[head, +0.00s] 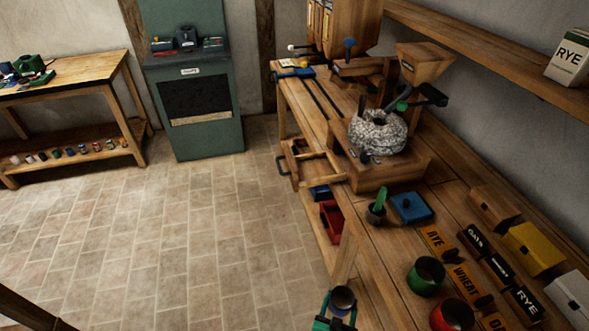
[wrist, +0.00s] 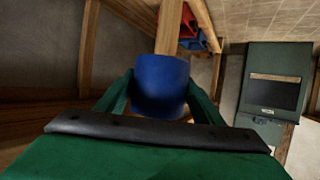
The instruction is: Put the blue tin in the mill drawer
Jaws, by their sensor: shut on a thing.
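My gripper (head: 338,308) is low at the bottom of the head view, beside the front edge of the bench. It is shut on the blue tin (head: 343,299), whose open, dark top faces up in that view. In the wrist view, the blue tin (wrist: 160,82) sits between the two green fingers. The mill drawer (head: 310,168) is a wooden frame sticking out from the bench front below the mill, with a dark handle.
The mill (head: 378,132) stands on the bench (head: 395,262). Near it are a blue box (head: 411,207), a green tin (head: 426,276), a red tin (head: 453,315) and label blocks. A red bin (head: 331,221) sits below the bench. The tiled floor (head: 190,230) left of the bench is clear.

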